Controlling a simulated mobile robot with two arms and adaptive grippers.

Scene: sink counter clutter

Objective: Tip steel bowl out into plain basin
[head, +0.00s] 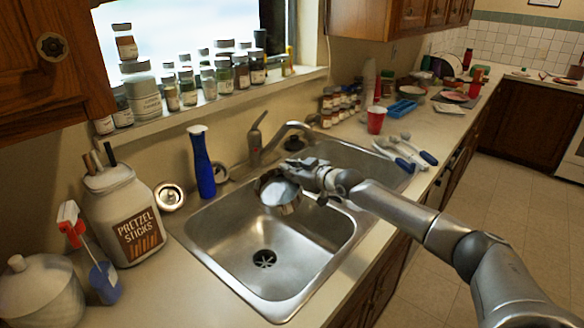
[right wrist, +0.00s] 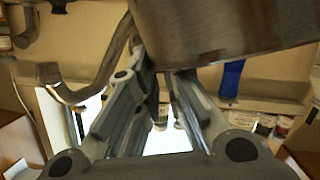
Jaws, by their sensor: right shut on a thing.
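The steel bowl (head: 280,193) hangs above the back of the near, left basin (head: 262,235), close to the divider. It looks tilted, and I cannot tell whether anything is inside it. My right gripper (head: 300,172) is shut on the bowl's rim at its right side. In the right wrist view the bowl's steel wall (right wrist: 225,25) fills the upper right, at the tips of my fingers (right wrist: 162,82). The near basin's floor is bare around its dark drain. The far, right basin (head: 350,160) is partly hidden by my right arm. My left gripper is out of view.
The faucet (head: 270,140) stands behind the bowl. A blue bottle (head: 202,165) and a pretzel jar (head: 125,215) stand left of the sink. White and blue tools (head: 405,152), a red cup (head: 376,119) and a blue basket (head: 401,108) lie beyond the far basin.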

